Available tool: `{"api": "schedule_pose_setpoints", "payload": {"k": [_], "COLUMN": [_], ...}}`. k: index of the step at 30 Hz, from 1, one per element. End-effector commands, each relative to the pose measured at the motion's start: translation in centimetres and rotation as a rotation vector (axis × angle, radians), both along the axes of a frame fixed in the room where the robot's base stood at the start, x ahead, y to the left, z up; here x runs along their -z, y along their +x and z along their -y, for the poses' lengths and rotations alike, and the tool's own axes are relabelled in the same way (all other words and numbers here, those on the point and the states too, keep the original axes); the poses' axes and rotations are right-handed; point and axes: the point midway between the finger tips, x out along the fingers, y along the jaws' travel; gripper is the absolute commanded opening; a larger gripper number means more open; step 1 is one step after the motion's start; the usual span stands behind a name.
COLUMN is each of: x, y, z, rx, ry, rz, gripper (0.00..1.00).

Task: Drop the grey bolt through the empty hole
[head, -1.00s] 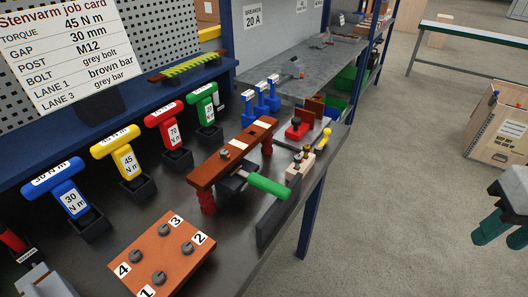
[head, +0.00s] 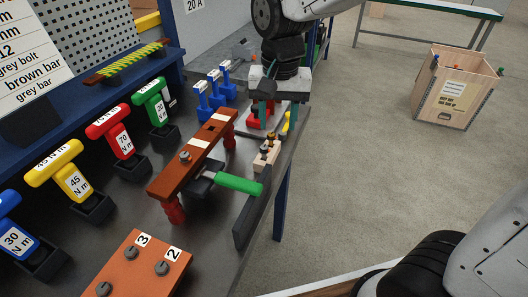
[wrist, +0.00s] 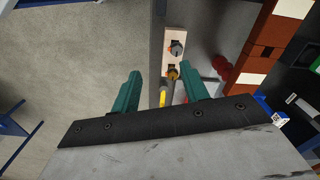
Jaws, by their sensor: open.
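A pale wooden block (head: 265,160) holds upright bolts beside the brown bar. In the wrist view the block (wrist: 174,33) carries a grey-headed bolt (wrist: 176,48) and a brass-coloured one (wrist: 172,73). The brown bar (head: 212,130) with white bands rests on red posts, and a grey bolt head (head: 185,157) sits near its near end. My gripper (head: 277,112) is open and empty, beyond the block over the bench's right side. Its teal fingers (wrist: 162,80) are apart, short of the grey bolt in the wrist view.
A green-handled tool (head: 238,184) lies under the bar, by a dark upright plate (head: 252,210). Blue, yellow and red torque drivers stand left. A numbered orange plate (head: 140,265) is in front. A yellow-handled item (head: 288,122) stands near my gripper.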

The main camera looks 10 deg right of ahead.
Motion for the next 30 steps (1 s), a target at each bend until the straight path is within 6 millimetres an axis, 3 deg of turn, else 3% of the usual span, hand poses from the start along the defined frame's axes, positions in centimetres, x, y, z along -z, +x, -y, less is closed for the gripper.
{"api": "schedule_pose_setpoints", "payload": {"k": [3, 6, 21, 30], "x": [1.2, 1.9, 8.4, 9.4], "y": [1.3, 1.7, 1.5, 1.6], "z": [-1.9, -2.4, -2.6, -2.6], "rx": [0.023, 0.034, 0.036, 0.036], "ry": [-0.003, -0.004, -0.006, -0.004], "rz": [-0.009, -0.013, -0.015, -0.011], "gripper": [0.45, 0.45, 0.45, 0.45]}}
